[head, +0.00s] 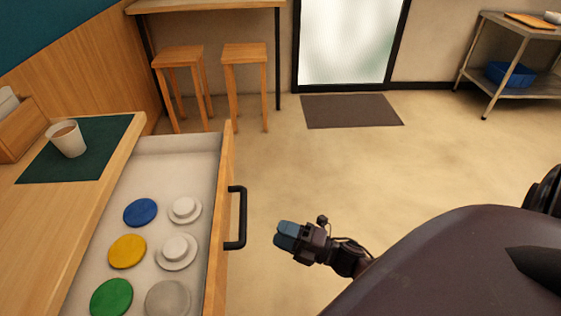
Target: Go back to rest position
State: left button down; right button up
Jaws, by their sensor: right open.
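My right gripper (287,238) is to the right of the open drawer's black handle (237,217), apart from it, with the floor behind it. It is open and I see nothing held in it. The rest of my right arm fills the lower right. My left gripper is not in the head view.
The pulled-out drawer (173,147) holds blue (140,212), yellow (127,251) and green (111,297) discs and several white or grey lidded pieces. A cup (67,139) stands on a green mat (108,128). Stools (245,53) and a metal shelf (525,28) stand farther back. The middle floor is clear.

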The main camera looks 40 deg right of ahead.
pick_arm(q)
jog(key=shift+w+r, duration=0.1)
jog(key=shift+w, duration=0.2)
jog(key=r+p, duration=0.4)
jog(key=p, duration=0.1)
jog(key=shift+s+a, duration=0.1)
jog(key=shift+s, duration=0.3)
pick_arm(e)
jog(key=s+a+m+g+h, duration=0.1)
jog(key=s+m+g+h, duration=0.5)
jog(key=m, duration=1.6)
jog(key=s+h, duration=0.4)
jog(key=s, duration=0.4)
jog(key=shift+f, duration=0.15)
